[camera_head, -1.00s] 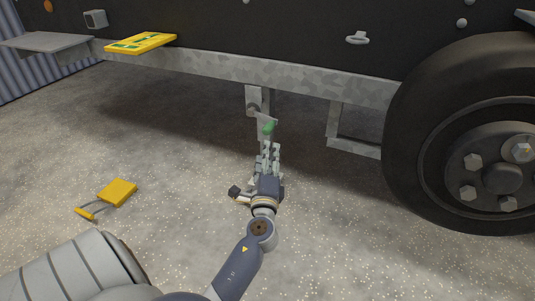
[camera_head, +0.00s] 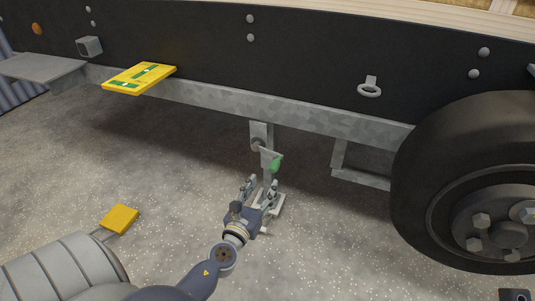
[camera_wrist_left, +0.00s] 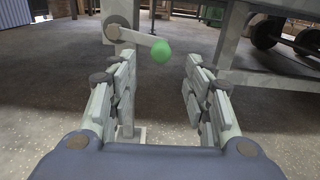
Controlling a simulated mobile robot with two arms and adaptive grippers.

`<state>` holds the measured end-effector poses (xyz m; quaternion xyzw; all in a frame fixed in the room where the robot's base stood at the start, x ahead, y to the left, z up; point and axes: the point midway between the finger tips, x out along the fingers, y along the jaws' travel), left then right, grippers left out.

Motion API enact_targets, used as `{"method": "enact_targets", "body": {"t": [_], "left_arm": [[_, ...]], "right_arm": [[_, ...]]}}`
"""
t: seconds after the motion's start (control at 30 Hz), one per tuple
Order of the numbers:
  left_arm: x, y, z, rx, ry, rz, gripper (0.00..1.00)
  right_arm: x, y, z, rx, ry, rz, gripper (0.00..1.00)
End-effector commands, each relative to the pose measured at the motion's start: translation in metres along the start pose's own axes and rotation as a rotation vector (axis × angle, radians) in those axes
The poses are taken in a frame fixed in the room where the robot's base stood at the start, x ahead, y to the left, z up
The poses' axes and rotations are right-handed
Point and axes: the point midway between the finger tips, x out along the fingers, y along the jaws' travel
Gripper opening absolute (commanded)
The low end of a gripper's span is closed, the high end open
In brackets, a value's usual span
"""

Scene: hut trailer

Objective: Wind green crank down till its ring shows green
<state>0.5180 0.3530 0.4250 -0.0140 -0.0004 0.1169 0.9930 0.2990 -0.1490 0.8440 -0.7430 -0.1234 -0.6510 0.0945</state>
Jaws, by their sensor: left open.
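The green crank's knob (camera_head: 275,163) sits at the end of a short grey arm, which slopes down to the right from a pivot on a grey post under the trailer. The knob also shows in the left wrist view (camera_wrist_left: 162,51), beyond the fingertips and roughly between them. No green ring shows at the grey pivot (camera_wrist_left: 112,32). My left gripper (camera_head: 260,186) is open and empty, just below and left of the knob, apart from it. Its fingers also frame the left wrist view (camera_wrist_left: 160,82).
A black tyre (camera_head: 425,155) stands at the right. The trailer's grey rail (camera_head: 210,97) runs above the crank, with a yellow-and-green plate (camera_head: 139,77) at its left. The floor around the gripper is open.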

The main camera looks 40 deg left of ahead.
Motion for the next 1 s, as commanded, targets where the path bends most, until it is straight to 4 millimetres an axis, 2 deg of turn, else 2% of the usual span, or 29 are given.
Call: {"method": "enact_targets", "body": {"t": [0.17,0.4,0.6,0.73,1.0], "left_arm": [[0.023,0.0,0.002,0.0,-0.005,0.001,0.45],[0.069,0.0,0.001,-0.002,-0.004,0.001,0.45],[0.096,0.001,0.0,-0.002,-0.003,0.002,0.45],[0.104,0.001,0.0,-0.002,-0.002,0.001,0.45],[0.105,0.0,0.0,-0.002,-0.002,0.001,0.45]], "right_arm": [[-0.001,0.0,0.0,0.001,-0.004,0.002,0.39],[-0.003,0.0,0.0,0.001,-0.008,0.003,0.39],[-0.003,0.0,0.0,0.001,-0.007,0.002,0.39],[-0.002,0.0,0.001,0.001,-0.003,-0.001,0.39],[0.0,0.0,0.001,0.0,0.001,-0.003,0.39]]}}
